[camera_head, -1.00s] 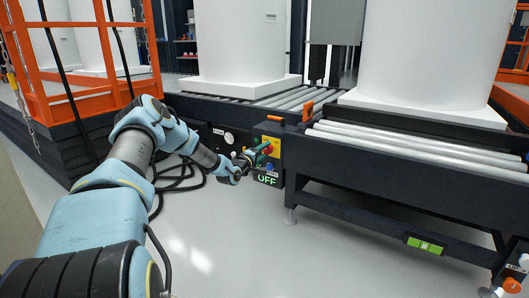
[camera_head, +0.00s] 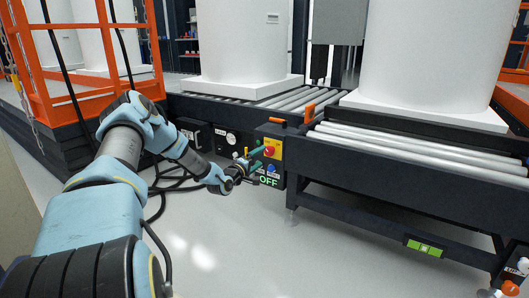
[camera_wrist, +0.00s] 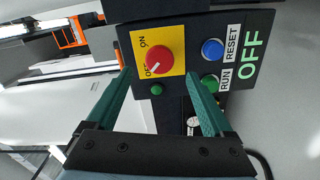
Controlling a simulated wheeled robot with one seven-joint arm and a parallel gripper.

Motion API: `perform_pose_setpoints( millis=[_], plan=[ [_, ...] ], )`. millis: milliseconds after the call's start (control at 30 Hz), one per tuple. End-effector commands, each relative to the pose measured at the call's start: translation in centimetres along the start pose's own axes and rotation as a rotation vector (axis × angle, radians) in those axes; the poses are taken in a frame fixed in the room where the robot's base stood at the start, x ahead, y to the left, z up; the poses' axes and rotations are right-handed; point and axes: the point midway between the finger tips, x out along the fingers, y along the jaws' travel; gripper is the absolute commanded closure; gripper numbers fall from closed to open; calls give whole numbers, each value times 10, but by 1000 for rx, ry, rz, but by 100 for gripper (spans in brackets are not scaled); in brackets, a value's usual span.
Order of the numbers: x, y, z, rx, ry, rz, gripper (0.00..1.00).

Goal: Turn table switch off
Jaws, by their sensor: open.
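The table switch is a red round knob (camera_wrist: 158,57) on a yellow plate (camera_wrist: 172,39) marked ON and OFF. In the wrist view its white mark points toward the OFF label. The knob also shows in the head view (camera_head: 269,151) on the dark control box. A large green OFF sign (camera_wrist: 250,57) is lit on the panel, also visible in the head view (camera_head: 268,182). My gripper (camera_wrist: 160,76) is open with green fingers. Its tips are on either side of the plate's lower part in the wrist view, with nothing between them; contact with the panel cannot be told.
A blue RESET button (camera_wrist: 212,48) and a green RUN button (camera_wrist: 210,83) sit beside the yellow plate. An orange lever (camera_head: 309,113) stands above the box. Roller conveyors (camera_head: 400,150) carry large white tanks (camera_head: 430,60). The floor in front is clear.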

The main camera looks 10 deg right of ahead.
Motion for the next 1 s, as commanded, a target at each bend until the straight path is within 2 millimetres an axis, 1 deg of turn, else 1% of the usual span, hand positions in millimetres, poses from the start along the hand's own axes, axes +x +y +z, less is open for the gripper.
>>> perform_pose_setpoints(
  millis=[33, 100, 200, 300, 433, 767, 867, 967, 1000],
  plan=[
    [-11, 3, -2, -3, 1, -3, 14],
    [-24, 3, -1, -3, 0, -2, 14],
    [-38, 2, -1, -1, 0, -1, 14],
    [-48, 1, -1, -1, 0, 0, 14],
    [-54, 0, 0, -1, 0, 0, 14],
    [-54, 1, 0, 6, -3, -6, 14],
    [-55, 5, 1, 50, -22, -54, 14],
    [-62, 12, 3, 147, -65, -161, 14],
    [-68, 14, 3, 197, -86, -220, 14]
  ],
)
